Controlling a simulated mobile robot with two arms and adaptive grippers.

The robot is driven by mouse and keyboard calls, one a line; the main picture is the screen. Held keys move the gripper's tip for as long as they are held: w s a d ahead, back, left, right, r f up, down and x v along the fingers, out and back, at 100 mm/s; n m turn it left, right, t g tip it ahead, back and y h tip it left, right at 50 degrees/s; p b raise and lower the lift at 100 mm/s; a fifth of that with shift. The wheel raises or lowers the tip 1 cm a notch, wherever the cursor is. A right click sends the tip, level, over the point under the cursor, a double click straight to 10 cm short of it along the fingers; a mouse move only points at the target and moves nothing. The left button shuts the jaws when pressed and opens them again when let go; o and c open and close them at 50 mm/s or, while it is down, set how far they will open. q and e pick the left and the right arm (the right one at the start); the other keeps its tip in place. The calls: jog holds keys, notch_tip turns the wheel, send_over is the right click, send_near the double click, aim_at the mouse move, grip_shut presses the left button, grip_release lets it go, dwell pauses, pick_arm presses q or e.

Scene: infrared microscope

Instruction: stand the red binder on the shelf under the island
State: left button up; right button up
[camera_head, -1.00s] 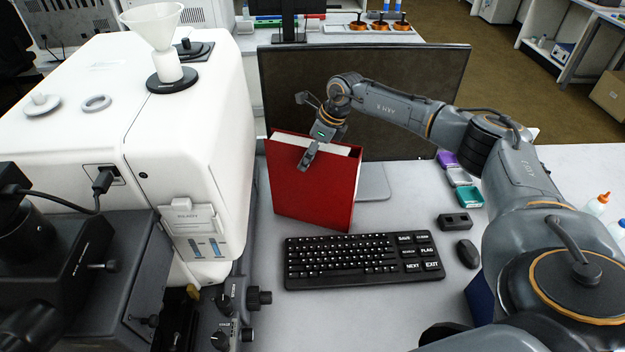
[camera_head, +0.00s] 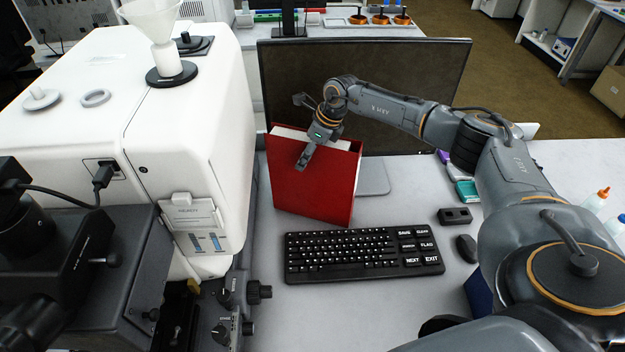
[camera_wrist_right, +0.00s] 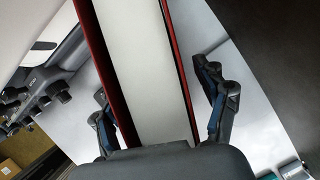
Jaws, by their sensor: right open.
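The red binder (camera_head: 310,185) stands upright on the white desk, in front of the monitor and just right of the white microscope housing. Its white page block faces up. My right gripper (camera_head: 312,150) is over the binder's top edge, with one finger in front of the red front cover. In the right wrist view, the open right gripper (camera_wrist_right: 160,118) has a finger on each side of the binder (camera_wrist_right: 140,70), with a visible gap on the right side. The far finger is hidden in the head view.
A black keyboard (camera_head: 362,254) lies just in front of the binder, with a mouse (camera_head: 467,248) to its right. The monitor (camera_head: 420,100) stands close behind. The microscope (camera_head: 190,130) bounds the left side.

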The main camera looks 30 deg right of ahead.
grip_shut()
jog(key=shift+w+r, duration=0.1)
dwell(0.4)
